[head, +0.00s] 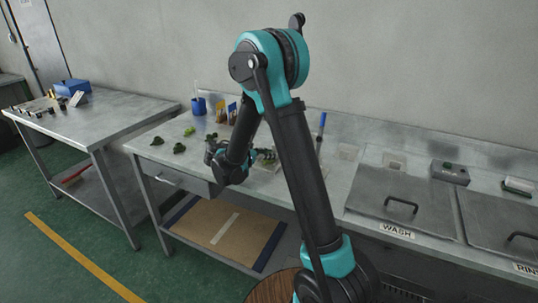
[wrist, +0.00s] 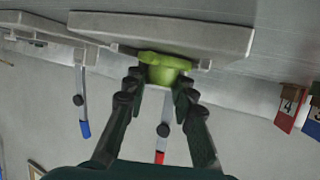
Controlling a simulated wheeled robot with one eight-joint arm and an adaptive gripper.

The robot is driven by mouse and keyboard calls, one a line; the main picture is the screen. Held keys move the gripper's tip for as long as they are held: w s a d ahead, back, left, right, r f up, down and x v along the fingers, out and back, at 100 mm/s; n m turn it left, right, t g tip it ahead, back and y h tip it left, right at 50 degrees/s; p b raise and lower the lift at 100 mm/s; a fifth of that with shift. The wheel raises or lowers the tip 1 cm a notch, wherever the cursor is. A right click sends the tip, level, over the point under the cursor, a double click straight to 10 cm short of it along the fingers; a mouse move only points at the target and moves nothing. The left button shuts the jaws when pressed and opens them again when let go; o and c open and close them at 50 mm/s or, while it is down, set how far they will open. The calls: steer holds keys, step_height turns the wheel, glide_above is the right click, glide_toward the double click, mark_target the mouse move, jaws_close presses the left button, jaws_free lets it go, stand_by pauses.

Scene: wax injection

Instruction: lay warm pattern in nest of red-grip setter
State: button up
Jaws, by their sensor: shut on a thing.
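My gripper (wrist: 163,82) is shut on a light green pattern (wrist: 165,66), held between its fingertips in the wrist view. The pattern overlaps the near edge of a pale setter block (wrist: 205,32). I cannot tell whether it touches the block, and the nest is not clearly visible. A rod with a red grip (wrist: 159,157) shows behind the fingers, in line with this block. A second pale block (wrist: 35,27) lies to the left, with a blue grip (wrist: 85,129) on its rod. In the head view my arm hides most of the setters; a blue grip (head: 322,121) shows.
Several green pieces (head: 180,148) lie on the bench left of my arm. A blue cup (head: 198,107) and small stands with red and blue cards (wrist: 288,108) are near. Lidded wash tanks (head: 400,195) are at the right.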

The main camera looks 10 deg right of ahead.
steer(key=o, duration=1)
steer(key=shift+f, duration=0.15)
steer(key=shift+c, duration=0.2)
steer(key=v, duration=1.2)
steer(key=shift+r, duration=0.2)
